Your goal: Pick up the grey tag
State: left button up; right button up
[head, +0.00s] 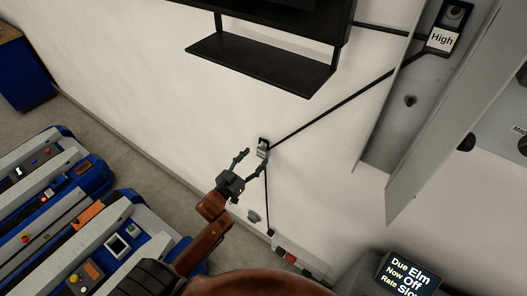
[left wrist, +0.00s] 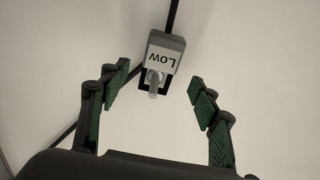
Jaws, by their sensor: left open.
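A grey tag-like piece with a white "Low" label (left wrist: 166,52) hangs at a black mount with a pale peg on the white wall. It also shows in the head view (head: 262,150), small, near the middle. My left gripper (head: 256,157) is open just below and in front of it. In the left wrist view the two green-padded fingers of my left gripper (left wrist: 155,88) stand wide apart, with the peg and the lower end of the piece between the tips. Nothing is held. How far the tips are from the wall is unclear. My right gripper is not in view.
A black shelf (head: 262,64) juts out above. A grey open cabinet (head: 393,125) with a "High" label (head: 441,39) stands at the right. Black strips run along the wall. Blue and grey carts (head: 98,232) stand at lower left; a small display (head: 408,276) is at lower right.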

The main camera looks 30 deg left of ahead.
aim_at(261, 152)
pick_arm(q)
jog(key=w, duration=0.5)
jog(key=shift+d+f, duration=0.25)
jog(key=shift+s, duration=0.1)
jog(key=shift+c, duration=0.4)
jog(key=c, duration=1.2)
